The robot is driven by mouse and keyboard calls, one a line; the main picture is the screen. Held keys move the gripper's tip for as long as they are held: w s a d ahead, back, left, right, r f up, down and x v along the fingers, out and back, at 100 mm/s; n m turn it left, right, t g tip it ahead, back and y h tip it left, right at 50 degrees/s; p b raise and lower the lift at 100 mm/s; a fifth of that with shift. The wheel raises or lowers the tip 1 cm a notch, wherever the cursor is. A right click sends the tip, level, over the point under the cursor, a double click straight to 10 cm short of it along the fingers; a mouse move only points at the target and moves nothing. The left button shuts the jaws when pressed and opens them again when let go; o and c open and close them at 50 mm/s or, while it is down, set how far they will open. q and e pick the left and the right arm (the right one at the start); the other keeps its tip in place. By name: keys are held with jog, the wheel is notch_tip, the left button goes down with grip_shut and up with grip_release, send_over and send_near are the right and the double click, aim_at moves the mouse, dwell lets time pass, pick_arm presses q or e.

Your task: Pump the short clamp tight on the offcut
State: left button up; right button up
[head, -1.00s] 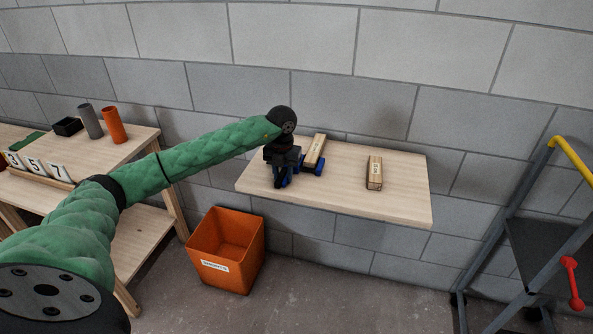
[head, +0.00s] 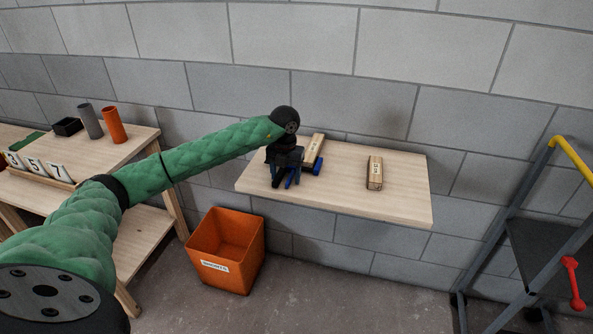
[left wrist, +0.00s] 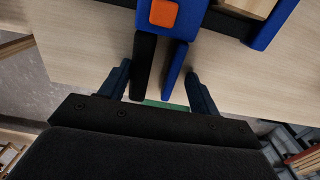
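The short clamp is blue with an orange square button (left wrist: 164,13). Its black handle (left wrist: 143,65) and blue lever (left wrist: 174,68) stick out toward my wrist, side by side with a gap between them. My left gripper (left wrist: 158,85) is open. One finger stands beside the black handle, the other beyond the blue lever with a visible gap. In the head view the left gripper (head: 284,177) is over the table's left part and hides most of the clamp. The offcut (head: 313,151) is a pale wooden block by the clamp's blue end (head: 318,166). My right gripper is not in view.
Another labelled wooden block (head: 375,172) lies on the wall table (head: 400,205), with bare surface around it. An orange bin (head: 227,250) stands on the floor below. A side bench (head: 130,140) holds tubes and number cards. A blue-grey metal frame (head: 500,230) stands at right.

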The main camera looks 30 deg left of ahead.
pick_arm(q)
jog(key=shift+a, duration=0.25)
dwell(0.4)
notch_tip(320, 180, up, 7)
jog(key=p, duration=0.2)
dwell(0.7)
